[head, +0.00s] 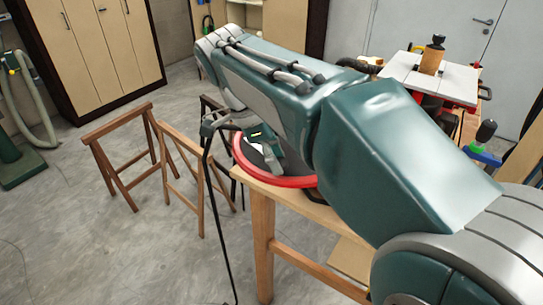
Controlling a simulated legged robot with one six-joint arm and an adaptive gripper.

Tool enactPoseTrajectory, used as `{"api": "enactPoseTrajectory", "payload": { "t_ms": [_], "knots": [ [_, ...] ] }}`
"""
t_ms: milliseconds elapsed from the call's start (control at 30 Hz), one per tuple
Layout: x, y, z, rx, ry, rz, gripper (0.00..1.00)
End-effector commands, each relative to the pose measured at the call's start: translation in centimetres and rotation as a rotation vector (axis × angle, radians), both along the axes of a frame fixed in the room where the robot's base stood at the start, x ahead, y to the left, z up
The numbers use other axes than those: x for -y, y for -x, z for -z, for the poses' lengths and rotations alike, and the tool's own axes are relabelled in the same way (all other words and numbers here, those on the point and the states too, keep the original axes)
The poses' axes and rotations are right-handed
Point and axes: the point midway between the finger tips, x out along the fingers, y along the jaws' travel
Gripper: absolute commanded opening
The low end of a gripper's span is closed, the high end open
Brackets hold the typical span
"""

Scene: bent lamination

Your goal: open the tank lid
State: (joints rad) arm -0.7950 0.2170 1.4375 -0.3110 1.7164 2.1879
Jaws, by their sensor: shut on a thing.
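My own teal arm fills the middle and right of the head view and hides much of the workbench. A thick red curved rim or hose (290,181) shows at the left end of the bench, partly covered by the arm. Inside its curve are a dark surface, a pale patch and a small teal part with a lit green mark. I cannot tell whether this is the tank, and no lid can be clearly picked out.
The wooden workbench (263,230) stands below the arm. Two wooden trestles (125,160) stand on the open grey floor at left. A cabinet (95,45) is behind them. A machine with a pale table top (455,84) stands at back right. A thin black cable (222,240) hangs to the floor.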

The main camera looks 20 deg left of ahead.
Motion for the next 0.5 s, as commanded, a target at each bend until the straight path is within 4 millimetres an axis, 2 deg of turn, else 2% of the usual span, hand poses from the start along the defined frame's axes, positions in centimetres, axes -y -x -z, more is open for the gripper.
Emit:
{"api": "enactPoseTrajectory", "payload": {
  "t_ms": [33, 67, 100, 133, 500],
  "knots": [
    [0.17, -0.30, -0.23, 0.012, 0.001, 0.004, 0.00],
    [0.14, -0.31, -0.23, 0.013, 0.002, 0.004, 0.55],
    [0.05, -0.30, -0.20, 0.012, 0.002, 0.004, 0.73],
    [-0.02, -0.30, -0.17, 0.012, 0.003, 0.003, 0.76],
    [-0.57, -0.17, -0.01, 0.007, 0.006, 0.002, 0.76]
  ]
}}
